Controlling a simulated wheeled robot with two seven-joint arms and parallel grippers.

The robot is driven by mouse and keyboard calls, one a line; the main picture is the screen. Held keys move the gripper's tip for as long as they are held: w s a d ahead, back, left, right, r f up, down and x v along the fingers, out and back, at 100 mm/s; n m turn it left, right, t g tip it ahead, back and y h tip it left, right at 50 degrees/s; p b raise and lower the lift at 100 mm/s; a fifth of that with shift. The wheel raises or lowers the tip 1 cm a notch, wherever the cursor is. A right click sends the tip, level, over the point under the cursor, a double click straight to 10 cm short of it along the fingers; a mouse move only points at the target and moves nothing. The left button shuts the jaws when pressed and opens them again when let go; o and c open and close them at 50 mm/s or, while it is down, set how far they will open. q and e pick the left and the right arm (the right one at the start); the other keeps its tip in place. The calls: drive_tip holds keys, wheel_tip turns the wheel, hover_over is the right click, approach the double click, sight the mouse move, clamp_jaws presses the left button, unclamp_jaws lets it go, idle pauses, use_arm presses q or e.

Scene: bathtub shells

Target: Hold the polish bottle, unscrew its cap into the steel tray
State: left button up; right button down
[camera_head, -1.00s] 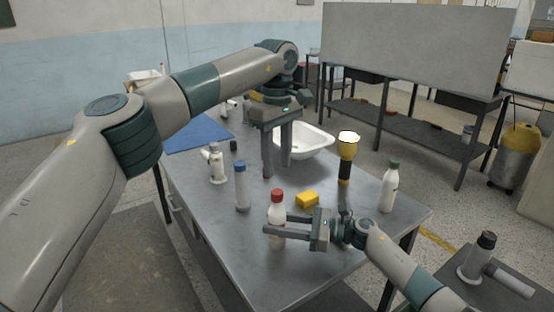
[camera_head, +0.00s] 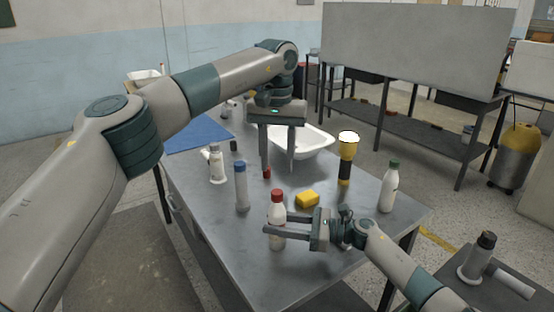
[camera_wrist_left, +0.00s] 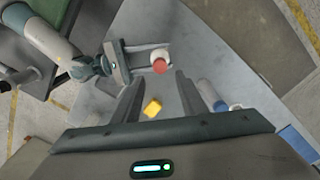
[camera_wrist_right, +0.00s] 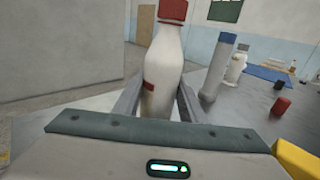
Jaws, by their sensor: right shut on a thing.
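A white bottle with a red cap (camera_head: 277,195) stands upright near the table's front, taken as the polish bottle; its white body (camera_wrist_right: 163,75) shows between the fingers in the right wrist view. My right gripper (camera_head: 272,231) is shut on the bottle's body. The cap is on the bottle, and it also shows in the left wrist view (camera_wrist_left: 160,66). My left gripper (camera_head: 278,170) is open and empty, pointing down above the table, behind the bottle. I cannot make out a steel tray for certain.
A yellow block (camera_head: 307,199), blue-capped bottle (camera_head: 241,188), yellow-black flashlight (camera_head: 346,160) and green-capped bottle (camera_head: 389,188) stand around on the table. A small red piece (camera_wrist_right: 281,106) lies behind. A white basin (camera_head: 318,141) and blue mat (camera_head: 200,137) are farther back.

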sight(277, 191)
use_arm(q)
drive_tip(key=shift+f, duration=0.15)
drive_tip(key=shift+f, duration=3.85)
clamp_jaws()
